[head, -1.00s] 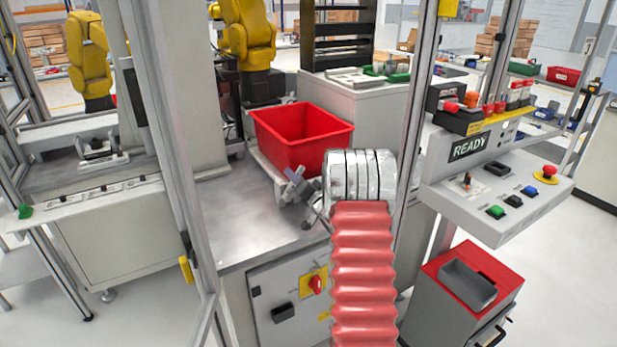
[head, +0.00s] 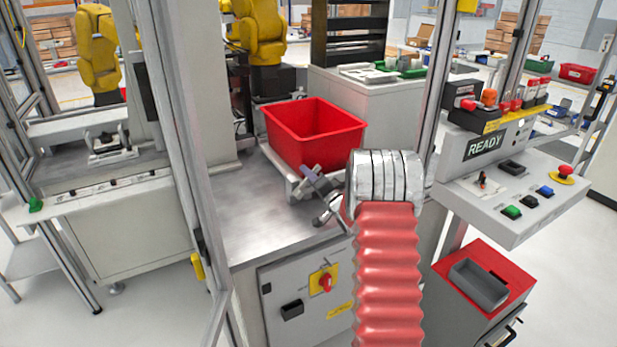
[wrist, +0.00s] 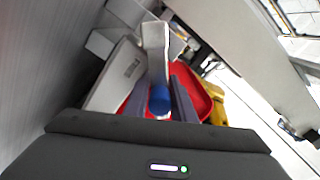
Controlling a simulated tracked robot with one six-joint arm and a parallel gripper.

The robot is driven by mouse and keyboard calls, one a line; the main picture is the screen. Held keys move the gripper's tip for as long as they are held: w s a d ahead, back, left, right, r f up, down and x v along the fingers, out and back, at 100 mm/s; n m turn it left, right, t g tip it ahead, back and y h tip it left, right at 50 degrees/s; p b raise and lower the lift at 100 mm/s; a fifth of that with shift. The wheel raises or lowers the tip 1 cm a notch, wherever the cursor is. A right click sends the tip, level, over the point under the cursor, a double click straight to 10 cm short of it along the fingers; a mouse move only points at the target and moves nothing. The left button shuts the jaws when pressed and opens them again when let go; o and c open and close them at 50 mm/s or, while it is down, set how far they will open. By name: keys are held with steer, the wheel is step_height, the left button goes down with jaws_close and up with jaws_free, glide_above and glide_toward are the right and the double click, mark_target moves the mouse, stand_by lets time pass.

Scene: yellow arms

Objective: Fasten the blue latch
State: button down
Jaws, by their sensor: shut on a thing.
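My gripper (head: 316,184) shows small in the head view, partly hidden by my red arm sleeve and silver wrist part. It is low at the front of the red bin (head: 312,138). In the wrist view, the two grey fingers of my gripper (wrist: 160,103) are shut on a blue rounded piece, the blue latch (wrist: 159,100). The latch cannot be made out clearly in the head view. Whether it is fastened cannot be told.
The bin stands on a metal worktop (head: 245,225). An upright frame post (head: 185,150) is to the left. A control panel (head: 510,195) with buttons and a READY sign is to the right. A yellow robot arm (head: 258,35) stands behind.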

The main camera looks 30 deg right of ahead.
steer(key=shift+w+a+r, duration=0.15)
steer(key=shift+a+r, duration=0.05)
steer(key=shift+r, duration=0.25)
steer(key=c, duration=1.8)
jaws_free()
steer(key=shift+o, duration=1.1)
steer(key=shift+f, duration=0.15)
steer(key=shift+d+f, duration=0.1)
